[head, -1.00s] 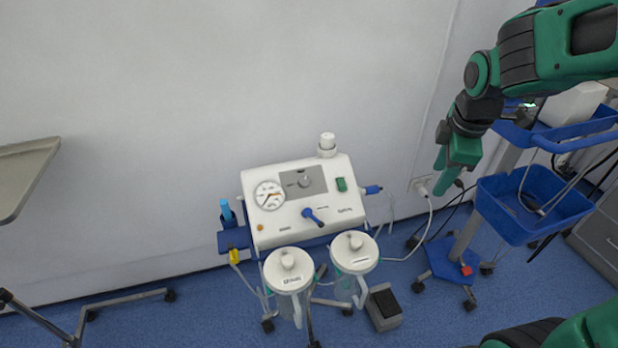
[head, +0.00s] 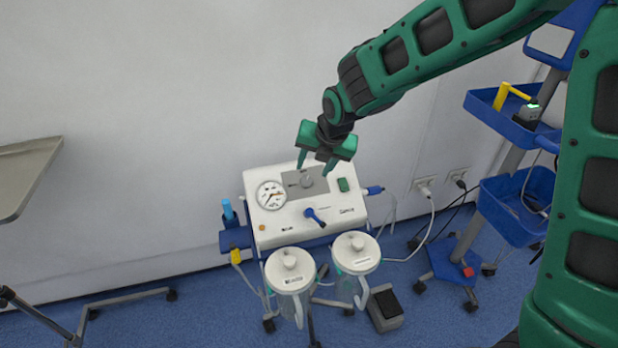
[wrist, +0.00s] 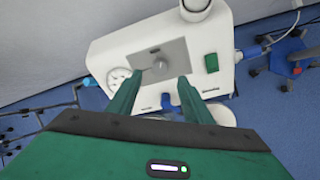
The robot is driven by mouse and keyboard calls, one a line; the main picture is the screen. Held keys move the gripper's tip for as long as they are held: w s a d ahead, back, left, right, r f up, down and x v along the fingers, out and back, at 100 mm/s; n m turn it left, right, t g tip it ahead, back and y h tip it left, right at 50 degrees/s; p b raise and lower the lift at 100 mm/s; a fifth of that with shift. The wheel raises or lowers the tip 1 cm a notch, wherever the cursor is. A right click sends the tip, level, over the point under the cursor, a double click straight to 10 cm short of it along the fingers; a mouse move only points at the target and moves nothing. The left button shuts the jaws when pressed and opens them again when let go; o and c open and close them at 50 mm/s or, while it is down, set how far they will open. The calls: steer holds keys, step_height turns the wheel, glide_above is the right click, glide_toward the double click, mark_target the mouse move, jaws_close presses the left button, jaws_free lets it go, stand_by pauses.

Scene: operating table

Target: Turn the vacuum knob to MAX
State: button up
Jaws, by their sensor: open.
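The white suction unit (head: 277,222) stands on a wheeled stand against the wall. The knob's pointer is too small to read.
A round gauge (head: 270,195), a green switch (head: 343,184) and a blue lever (head: 314,216) sit around the panel. Two lidded jars (head: 291,268) hang in front. A blue trolley (head: 515,205) stands to the right. A metal tray (head: 25,178) is at the left.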

mark_target(307, 179)
steer(key=x, duration=0.7)
steer(key=shift+w+f, duration=0.2)
steer(key=shift+f, duration=0.2)
steer(key=c, duration=1.1)
